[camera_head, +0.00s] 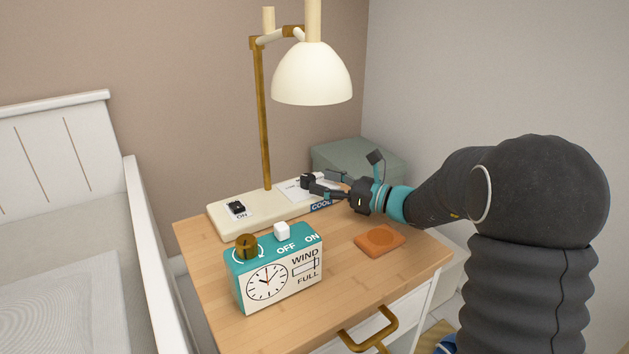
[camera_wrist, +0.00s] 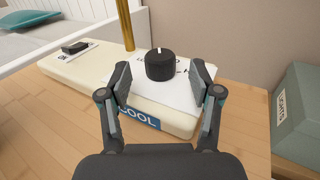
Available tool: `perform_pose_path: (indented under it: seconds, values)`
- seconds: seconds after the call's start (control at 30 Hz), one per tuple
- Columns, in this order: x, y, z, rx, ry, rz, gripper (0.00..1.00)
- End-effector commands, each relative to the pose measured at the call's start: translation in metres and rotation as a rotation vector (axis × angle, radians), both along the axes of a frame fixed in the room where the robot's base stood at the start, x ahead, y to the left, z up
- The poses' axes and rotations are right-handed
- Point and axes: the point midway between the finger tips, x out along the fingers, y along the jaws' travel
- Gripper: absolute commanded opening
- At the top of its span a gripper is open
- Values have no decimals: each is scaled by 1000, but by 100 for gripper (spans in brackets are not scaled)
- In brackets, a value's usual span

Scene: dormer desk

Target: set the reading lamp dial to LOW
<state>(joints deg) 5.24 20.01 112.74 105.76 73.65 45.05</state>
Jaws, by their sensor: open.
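The reading lamp has a cream shade (camera_head: 312,75), a brass post and a long cream base (camera_head: 262,212) on the desk. Its black round dial (camera_wrist: 160,65) stands on a white label plate (camera_wrist: 176,98) at the right end of the base. A white mark on the dial points toward the back; the plate's lettering is mostly hidden or too small to read. My gripper (camera_wrist: 162,82) is open, with one finger on each side of the dial and gaps between. In the head view my gripper (camera_head: 321,186) is low over that end of the base.
A black rocker switch (camera_head: 236,207) marked ON is at the base's left end. A teal clock box (camera_head: 276,275) stands in front. An orange coaster (camera_head: 380,239) lies on the desk below my arm. A grey-green box (camera_wrist: 300,115) is at the right. The bed is at left.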

Motion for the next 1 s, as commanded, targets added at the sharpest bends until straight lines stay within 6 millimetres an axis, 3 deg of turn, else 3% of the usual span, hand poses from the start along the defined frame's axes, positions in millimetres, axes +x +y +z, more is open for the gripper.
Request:
perform_pose_path:
  seconds: [0.2,0.57,0.6,0.83,1.0]
  values:
    - [11,21,0,0,-1,1,64]
    - [13,25,0,0,-1,0,64]
    - [13,25,0,0,-1,0,61]
    - [13,26,0,0,-1,1,4]
    - [13,26,0,0,-1,6,4]
